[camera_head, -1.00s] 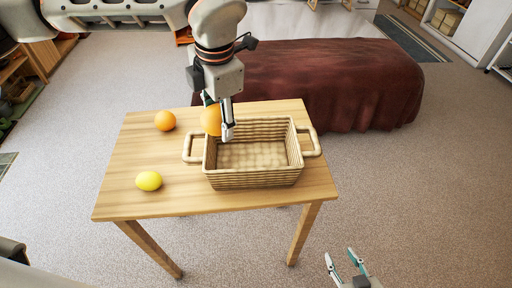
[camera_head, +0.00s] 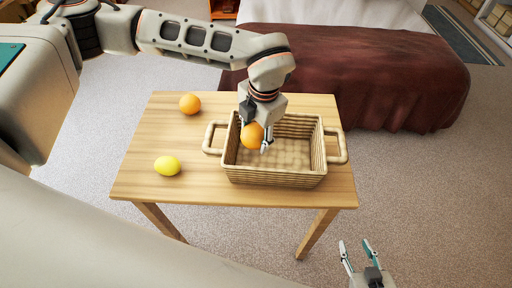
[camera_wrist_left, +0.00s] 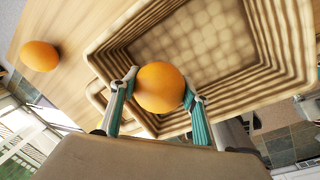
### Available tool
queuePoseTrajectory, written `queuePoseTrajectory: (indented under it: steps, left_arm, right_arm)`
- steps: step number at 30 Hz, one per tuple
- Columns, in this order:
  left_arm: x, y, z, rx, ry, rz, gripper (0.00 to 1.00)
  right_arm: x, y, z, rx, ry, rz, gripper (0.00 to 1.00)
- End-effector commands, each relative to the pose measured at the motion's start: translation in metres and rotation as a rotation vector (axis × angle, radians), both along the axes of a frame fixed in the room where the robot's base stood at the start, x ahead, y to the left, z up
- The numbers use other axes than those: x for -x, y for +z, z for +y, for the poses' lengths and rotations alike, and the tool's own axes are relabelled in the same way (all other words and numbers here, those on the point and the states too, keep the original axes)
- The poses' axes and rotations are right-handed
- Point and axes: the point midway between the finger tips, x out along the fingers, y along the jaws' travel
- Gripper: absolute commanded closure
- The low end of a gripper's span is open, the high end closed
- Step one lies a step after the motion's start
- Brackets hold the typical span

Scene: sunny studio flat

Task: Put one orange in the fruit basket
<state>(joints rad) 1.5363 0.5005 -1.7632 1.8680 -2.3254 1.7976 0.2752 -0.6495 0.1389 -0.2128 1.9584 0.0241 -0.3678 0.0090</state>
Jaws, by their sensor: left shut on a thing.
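My left gripper (camera_head: 258,143) is shut on an orange (camera_head: 251,136), which also shows between the two fingers in the left wrist view (camera_wrist_left: 159,87). It holds the orange over the left part of the wicker fruit basket (camera_head: 275,178). The basket is empty and stands on the right half of the wooden table. A second orange (camera_head: 190,104) lies on the table to the left of the basket; it is also in the left wrist view (camera_wrist_left: 40,56). My right gripper (camera_head: 358,253) is open and empty, low in front of the table.
A yellow lemon (camera_head: 167,166) lies on the left of the table (camera_head: 150,140). The basket has a handle at each end. A bed with a dark red cover (camera_head: 400,85) stands behind the table. Carpet is clear to the right.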

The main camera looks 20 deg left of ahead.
Motion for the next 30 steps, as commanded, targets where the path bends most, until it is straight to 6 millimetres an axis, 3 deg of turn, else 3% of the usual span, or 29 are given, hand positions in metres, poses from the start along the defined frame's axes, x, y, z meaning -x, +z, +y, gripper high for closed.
queuePoseTrajectory:
  steps: [18, 29, 30]
  left_arm:
    - [0.000, -0.063, 0.000, 0.000, 0.000, 0.000, 0.81]
    - [0.000, -0.067, 0.000, 0.001, 0.000, -0.001, 0.81]
    - [0.000, -0.066, 0.000, 0.000, 0.000, 0.000, 0.47]
  right_arm:
    - [-0.003, 0.009, 0.000, -0.001, 0.000, -0.008, 0.60]
    - [-0.002, 0.003, 0.000, -0.001, 0.000, -0.005, 0.60]
    - [-0.002, 0.004, 0.000, 0.000, 0.000, -0.004, 0.60]
